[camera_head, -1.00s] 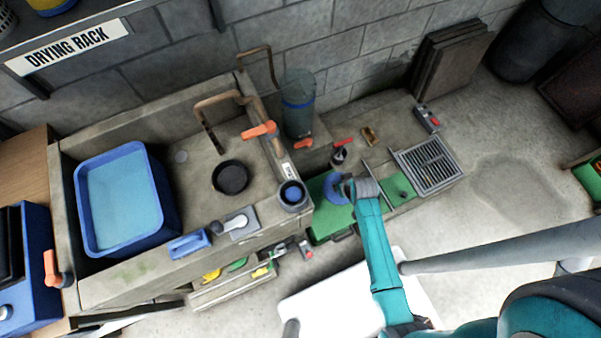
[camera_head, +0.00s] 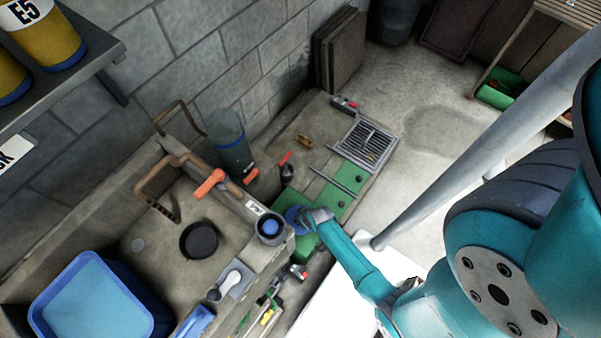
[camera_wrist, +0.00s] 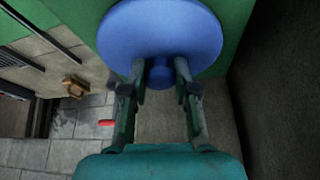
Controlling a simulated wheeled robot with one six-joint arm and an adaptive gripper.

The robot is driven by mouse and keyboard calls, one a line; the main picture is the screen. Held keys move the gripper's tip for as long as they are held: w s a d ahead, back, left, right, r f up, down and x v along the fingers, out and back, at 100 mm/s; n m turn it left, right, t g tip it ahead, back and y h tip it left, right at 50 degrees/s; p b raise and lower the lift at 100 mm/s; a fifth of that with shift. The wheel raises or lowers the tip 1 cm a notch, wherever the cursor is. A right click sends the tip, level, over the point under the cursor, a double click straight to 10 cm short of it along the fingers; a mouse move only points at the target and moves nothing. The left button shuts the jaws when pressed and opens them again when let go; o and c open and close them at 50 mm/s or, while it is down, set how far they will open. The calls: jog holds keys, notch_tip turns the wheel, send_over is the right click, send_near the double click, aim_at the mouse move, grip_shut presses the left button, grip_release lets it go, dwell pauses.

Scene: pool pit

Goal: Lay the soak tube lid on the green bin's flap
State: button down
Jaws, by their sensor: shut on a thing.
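The soak tube lid is a round blue disc (camera_wrist: 160,32) with a blue knob, large in the wrist view; in the head view it is a small blue disc (camera_head: 295,217). My gripper (camera_wrist: 160,75) is shut on the knob, a finger on each side; in the head view my gripper (camera_head: 316,215) partly hides the lid. A green surface, apparently the bin's flap (camera_head: 327,201), lies under and beside the lid. Green also shows behind the lid in the wrist view (camera_wrist: 238,22). I cannot tell whether lid and green surface touch.
A tall grey-green cylinder with a blue band (camera_head: 229,145) stands by the wall. A round grey fitting with a blue centre (camera_head: 269,227) is left of the lid. A metal grate (camera_head: 367,143) lies beyond the green surface. A basin (camera_head: 90,300) is lower left. Open floor lies right.

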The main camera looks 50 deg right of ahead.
jog(key=shift+f, duration=1.05)
jog(key=shift+f, duration=0.1)
jog(key=c, duration=0.9)
grip_release()
jog(key=s+a+r+t, duration=0.3)
jog(key=s+r, duration=0.3)
jog(key=r, duration=1.1)
jog(key=s+a+r+n+t, duration=0.1)
jog(key=s+a+r+t, duration=0.3)
jog(key=r, duration=1.4)
jog(key=s+a+r+n+t+y, duration=0.1)
jog(key=s+a+r+t, duration=0.2)
jog(key=s+r, duration=0.6)
jog(key=shift+s+a+r, duration=0.1)
jog(key=shift+a+r, duration=0.3)
jog(key=shift+r, duration=1)
jog(key=shift+a+r, duration=0.45)
jog(key=shift+r, duration=1)
jog(key=shift+s+a+r, duration=0.1)
jog(key=shift+a+r, duration=0.3)
jog(key=shift+r, duration=1)
